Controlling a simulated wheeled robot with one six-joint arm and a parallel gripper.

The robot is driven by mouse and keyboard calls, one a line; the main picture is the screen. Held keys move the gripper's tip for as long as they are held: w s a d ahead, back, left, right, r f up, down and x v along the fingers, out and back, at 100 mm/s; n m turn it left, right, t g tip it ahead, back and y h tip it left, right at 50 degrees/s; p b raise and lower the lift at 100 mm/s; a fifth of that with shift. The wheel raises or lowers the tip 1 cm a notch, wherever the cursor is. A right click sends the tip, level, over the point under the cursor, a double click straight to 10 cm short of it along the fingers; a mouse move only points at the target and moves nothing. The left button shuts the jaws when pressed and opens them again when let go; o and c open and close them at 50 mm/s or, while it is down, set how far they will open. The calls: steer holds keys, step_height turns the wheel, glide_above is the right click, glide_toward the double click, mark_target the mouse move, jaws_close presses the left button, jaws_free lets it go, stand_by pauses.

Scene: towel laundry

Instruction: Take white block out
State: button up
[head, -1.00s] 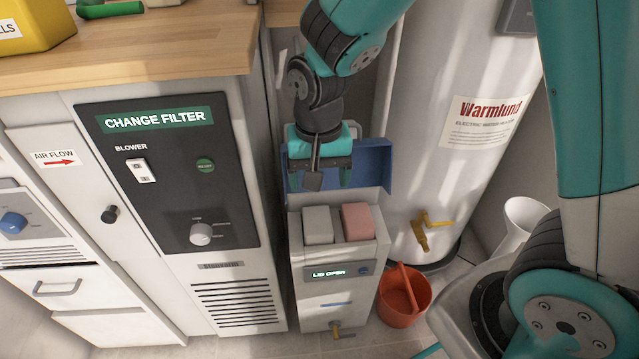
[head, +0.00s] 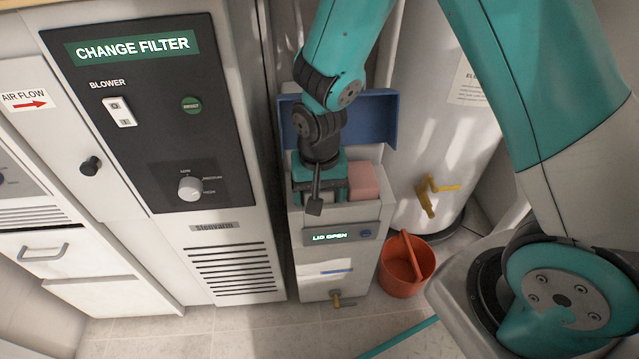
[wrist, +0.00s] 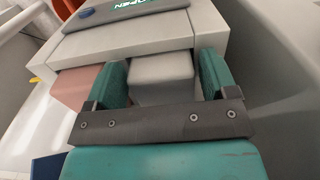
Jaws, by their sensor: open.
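The white block (wrist: 160,72) sits in the open top of a pale box (head: 342,265) whose display reads "LID OPEN". My gripper (head: 321,194) is over the left side of that opening, pointing down and hiding most of the white block in the head view. In the wrist view, the open teal fingers (wrist: 162,62) stand on either side of the white block, with small gaps visible. A pink block (head: 364,182) sits right of the gripper in the same opening; it also shows left of the white block in the wrist view (wrist: 75,85).
The blue lid (head: 375,115) stands raised behind the opening. A tall grey cabinet (head: 235,235) is close on the left and a white water heater (head: 440,140) with a yellow tap on the right. A red bucket (head: 405,275) stands on the floor beside the box.

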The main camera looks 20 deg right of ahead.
steer(key=shift+f, duration=0.1)
jaws_close()
step_height(320, 180, up, 15)
steer(key=p, duration=1.4)
stand_by(2.0)
steer(key=shift+w, duration=0.1)
step_height(320, 180, up, 3)
steer(key=p, duration=0.3)
steer(key=shift+p, duration=0.35)
stand_by(0.4)
stand_by(0.4)
